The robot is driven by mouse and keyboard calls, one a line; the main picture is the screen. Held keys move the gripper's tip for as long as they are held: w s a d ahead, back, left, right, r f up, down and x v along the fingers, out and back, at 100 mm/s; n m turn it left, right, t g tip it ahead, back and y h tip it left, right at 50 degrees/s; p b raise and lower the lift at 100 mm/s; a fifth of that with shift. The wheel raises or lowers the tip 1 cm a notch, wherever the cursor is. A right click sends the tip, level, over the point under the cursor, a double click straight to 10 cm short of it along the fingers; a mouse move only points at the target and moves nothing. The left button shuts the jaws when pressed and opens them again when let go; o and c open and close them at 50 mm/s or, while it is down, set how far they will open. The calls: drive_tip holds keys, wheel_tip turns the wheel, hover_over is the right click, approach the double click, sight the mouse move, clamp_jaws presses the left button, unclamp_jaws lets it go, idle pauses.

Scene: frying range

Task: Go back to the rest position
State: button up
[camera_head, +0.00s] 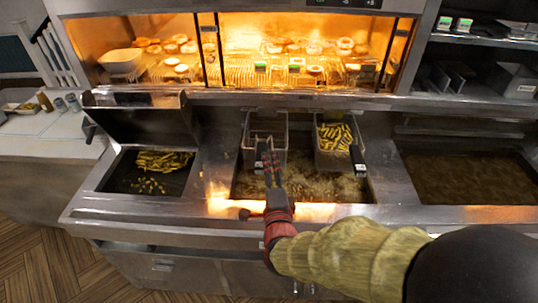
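My gripper (271,167) is over the middle fryer vat (315,188), with its fingers pointing away from me toward the left fry basket (281,128). My arm reaches in from the lower right. The fingers overlap the handle area of the left basket in the picture. I cannot tell whether they touch it, or whether they are open or shut. The left basket looks empty of fries and hangs at the back of the vat. The right fry basket (318,155) stands beside it with fries (335,137) inside.
A bin (117,181) with loose fries is at the left, below a raised dark panel (136,124). Another vat (465,180) of dark oil is at the right. A lit warming cabinet (150,92) with food runs along the back. The steel front edge (130,222) lies nearest me.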

drive_tip(key=shift+s, duration=0.15)
drive_tip(key=s+d+r+n+g+h+b, duration=0.1)
drive_tip(key=s+d+n+g, duration=0.5)
drive_tip(key=s, duration=0.7)
drive_tip(key=s+d+r+n+g+b, duration=0.1)
drive_tip(key=s+d+n+g, duration=0.5)
drive_tip(key=s+d+n, duration=0.4)
drive_tip(key=s+d, duration=0.3)
drive_tip(key=shift+d+n+h+b, duration=0.15)
drive_tip(key=shift+n+h+b, duration=0.2)
drive_tip(key=shift+n+h, duration=0.05)
